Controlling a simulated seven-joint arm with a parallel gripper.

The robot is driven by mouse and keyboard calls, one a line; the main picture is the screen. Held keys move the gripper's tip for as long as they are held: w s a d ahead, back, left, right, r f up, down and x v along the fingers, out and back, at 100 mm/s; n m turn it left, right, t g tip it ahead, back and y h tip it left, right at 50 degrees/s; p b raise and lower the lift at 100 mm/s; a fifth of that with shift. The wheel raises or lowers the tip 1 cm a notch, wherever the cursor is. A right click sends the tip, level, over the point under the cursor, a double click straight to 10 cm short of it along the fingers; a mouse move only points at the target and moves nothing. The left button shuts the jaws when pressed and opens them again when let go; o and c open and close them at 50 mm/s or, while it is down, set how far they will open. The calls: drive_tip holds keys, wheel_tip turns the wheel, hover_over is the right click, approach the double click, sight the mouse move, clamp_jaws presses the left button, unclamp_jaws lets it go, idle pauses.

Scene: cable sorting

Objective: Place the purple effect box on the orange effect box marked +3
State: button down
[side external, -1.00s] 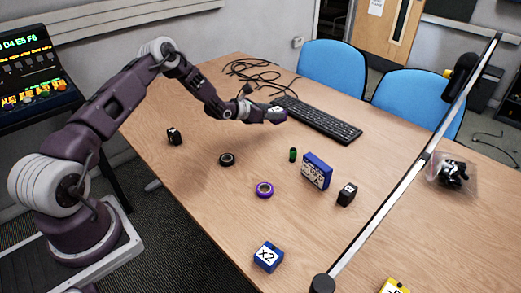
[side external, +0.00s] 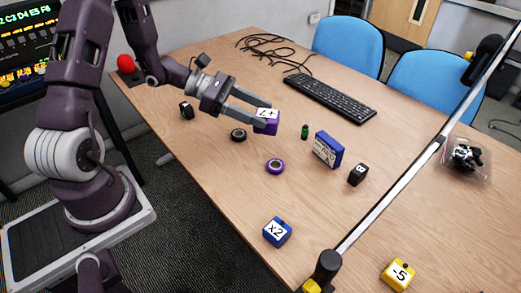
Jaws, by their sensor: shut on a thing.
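A purple effect box (side external: 266,127) with a white label on top is between the fingers of my gripper (side external: 261,114). My gripper is shut on it and holds it over the middle of the table, near a black tape roll (side external: 238,135) and a small green cylinder (side external: 305,132). The box looks roughly level; its exact height over the table is hard to tell. I see no orange effect box marked +3 in this view.
A blue x2 box (side external: 277,232), yellow -5 box (side external: 398,274), purple tape roll (side external: 275,166), upright blue box (side external: 328,150) and small black boxes (side external: 358,174) (side external: 186,110) stand on the table. A keyboard (side external: 329,97) and cables (side external: 275,50) lie behind. A slanted pole (side external: 390,193) crosses the right.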

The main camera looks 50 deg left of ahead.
drive_tip(key=shift+w, duration=0.1)
drive_tip(key=w+a+f+n+t+y, duration=0.2)
drive_tip(key=w+a+f, duration=0.25)
drive_tip(key=w, duration=0.45)
drive_tip(key=w+a+f+n+t+y, duration=0.25)
drive_tip(key=w+a, duration=0.35)
drive_tip(key=w, duration=0.3)
drive_tip(key=n+y, duration=0.6)
hover_over(285, 121)
drive_tip(key=shift+t, duration=0.35)
wheel_tip(285, 121, down, 16)
drive_tip(key=shift+a+r, duration=0.1)
drive_tip(key=shift+r, duration=0.05)
drive_tip(key=shift+f, duration=0.25)
drive_tip(key=c, duration=0.6)
unclamp_jaws()
drive_tip(key=shift+f, duration=0.15)
